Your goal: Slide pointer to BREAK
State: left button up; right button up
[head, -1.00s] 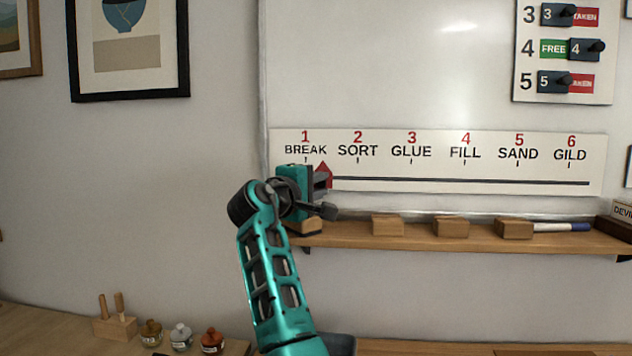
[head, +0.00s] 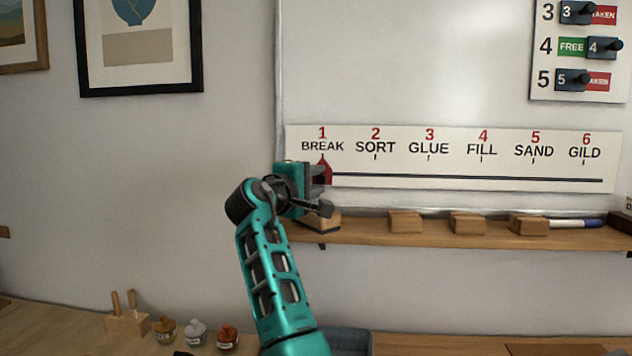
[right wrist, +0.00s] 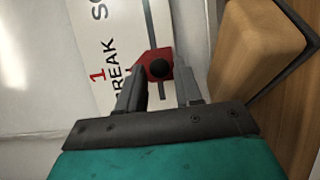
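The red pointer (head: 325,172) with its dark round knob (right wrist: 159,69) sits on the slot at the left end of the white strip (head: 460,182). Its tip is right under the label BREAK (head: 322,146), number 1. My right gripper (head: 318,180) reaches it from the left side. The gripper partly covers the pointer in the head view. My left gripper is not in view.
A wooden shelf (head: 380,232) with several wooden blocks and a marker (head: 577,223) runs below the strip. The slot (head: 470,177) to the right is clear. Small jars (head: 196,330) stand on the bench at lower left.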

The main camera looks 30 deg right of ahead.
jog(key=shift+o, duration=1)
jog(key=shift+d, duration=0.1)
jog(key=b+v, duration=0.1)
jog(key=v, duration=1.2)
jog(key=shift+f, duration=0.15)
